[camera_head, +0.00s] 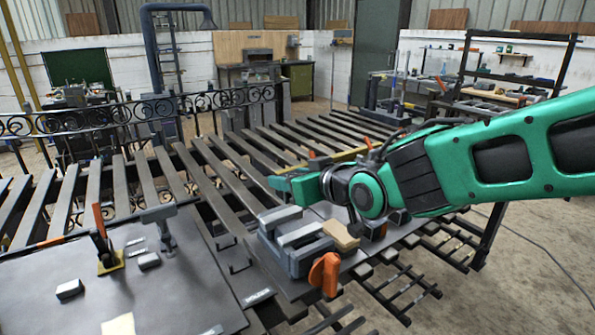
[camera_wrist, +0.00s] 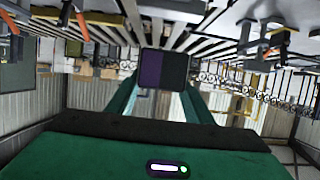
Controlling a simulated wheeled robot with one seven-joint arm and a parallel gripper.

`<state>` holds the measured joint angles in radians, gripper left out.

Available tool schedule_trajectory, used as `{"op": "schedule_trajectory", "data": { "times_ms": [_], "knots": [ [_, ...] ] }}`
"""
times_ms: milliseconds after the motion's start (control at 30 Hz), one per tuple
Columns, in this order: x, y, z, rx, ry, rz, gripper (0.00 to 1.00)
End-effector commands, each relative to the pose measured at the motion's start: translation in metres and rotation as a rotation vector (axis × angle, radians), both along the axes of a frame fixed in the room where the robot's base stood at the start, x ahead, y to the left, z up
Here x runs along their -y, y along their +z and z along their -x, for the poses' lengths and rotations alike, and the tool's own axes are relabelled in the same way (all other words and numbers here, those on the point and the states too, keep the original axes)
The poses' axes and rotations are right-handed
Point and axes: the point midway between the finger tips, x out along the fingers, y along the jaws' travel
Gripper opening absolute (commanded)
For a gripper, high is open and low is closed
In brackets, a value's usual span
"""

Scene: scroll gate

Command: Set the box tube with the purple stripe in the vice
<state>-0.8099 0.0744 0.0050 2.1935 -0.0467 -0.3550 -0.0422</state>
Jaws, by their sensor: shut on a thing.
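The box tube (camera_wrist: 163,69) shows between my gripper's green fingers in the wrist view, dark with a purple stripe down its left side. My gripper (camera_wrist: 163,88) is shut on it. In the head view my gripper (camera_head: 296,186) reaches in from the right, above and just beyond the vice; I cannot make out the tube there. The grey vice (camera_head: 310,258), with an orange handle (camera_head: 325,272), stands on the dark bench plate. Nothing is visible between its jaws, though part of the gap is hard to see.
A tan block (camera_head: 340,235) lies right beside the vice. An orange-handled clamp (camera_head: 102,235) and a grey upright clamp (camera_head: 162,228) stand on the left plate (camera_head: 190,285). Dark slats (camera_head: 232,175) run behind, with a scrolled gate (camera_head: 150,110) beyond. The left plate has bare room.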

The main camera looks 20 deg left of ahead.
Motion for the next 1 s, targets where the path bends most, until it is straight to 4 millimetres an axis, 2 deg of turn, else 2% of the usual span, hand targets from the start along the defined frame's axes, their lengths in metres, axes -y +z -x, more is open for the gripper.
{"op": "schedule_trajectory", "data": {
  "times_ms": [700, 1000],
  "knots": [
    [-0.001, -0.051, 0.001, -0.001, 0.002, 0.0, 0.17],
    [0.0, -0.058, 0.0, 0.001, 0.0, -0.002, 0.17]
  ]
}}
